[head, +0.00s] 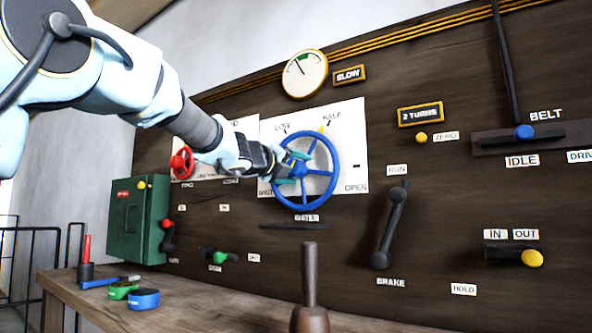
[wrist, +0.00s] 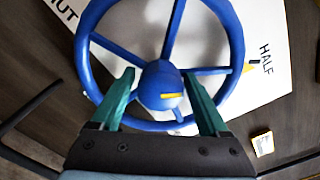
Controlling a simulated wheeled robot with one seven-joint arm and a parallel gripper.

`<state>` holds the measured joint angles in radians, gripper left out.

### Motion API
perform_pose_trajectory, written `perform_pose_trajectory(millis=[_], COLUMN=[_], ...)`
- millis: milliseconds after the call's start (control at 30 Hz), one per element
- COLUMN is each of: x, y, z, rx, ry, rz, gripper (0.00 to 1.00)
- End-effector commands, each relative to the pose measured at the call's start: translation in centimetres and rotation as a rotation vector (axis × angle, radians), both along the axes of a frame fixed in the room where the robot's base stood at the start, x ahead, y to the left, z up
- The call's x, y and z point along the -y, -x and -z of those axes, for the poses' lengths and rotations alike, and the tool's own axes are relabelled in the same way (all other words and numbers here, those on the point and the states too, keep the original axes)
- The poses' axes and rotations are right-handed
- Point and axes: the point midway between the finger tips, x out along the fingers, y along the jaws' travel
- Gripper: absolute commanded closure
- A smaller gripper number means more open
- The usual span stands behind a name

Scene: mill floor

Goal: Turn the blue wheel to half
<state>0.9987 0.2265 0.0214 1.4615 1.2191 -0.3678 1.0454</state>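The blue wheel (head: 334,178) is mounted on a white dial plate (head: 350,124) on the dark panel. The plate reads LOW and HALF above the wheel and OPEN at lower right. In the wrist view the wheel (wrist: 237,45) fills the upper middle, with a yellow strip on its hub. HALF is at the right there, with a small yellow mark between it and the rim. My gripper (head: 293,169) is at the wheel from the left. In the wrist view its teal fingers (wrist: 158,75) are apart, one on each side of the hub; contact is unclear.
A red wheel (head: 182,163) sits left of the plate, partly behind my arm. A black lever (head: 391,225) labelled RUN and BRAKE stands to the right. A dark post (head: 309,287) rises in front. A green box (head: 138,220) and small items are at the bench's left.

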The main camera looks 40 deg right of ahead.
Motion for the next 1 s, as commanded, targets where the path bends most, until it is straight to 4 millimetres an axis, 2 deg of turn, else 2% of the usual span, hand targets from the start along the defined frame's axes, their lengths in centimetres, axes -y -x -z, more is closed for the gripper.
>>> perform_pose_trajectory(millis=[67, 333, 433, 567, 800, 1000], x=[0.0, -0.1, -0.8, -2.8, -7.5, -9.9], y=[0.0, 0.0, 0.2, 0.7, 1.8, 2.5], z=[0.0, 0.0, -0.1, 0.0, 0.1, 0.1], rx=[0.0, 0.0, 0.0, 0.001, 0.0, 0.001], ry=[0.0, 0.001, 0.002, 0.003, 0.002, 0.0], rz=[0.0, -0.001, -0.001, -0.002, -0.002, -0.001], gripper=[0.12, 0.11, 0.11, 0.11, 0.11, 0.11])
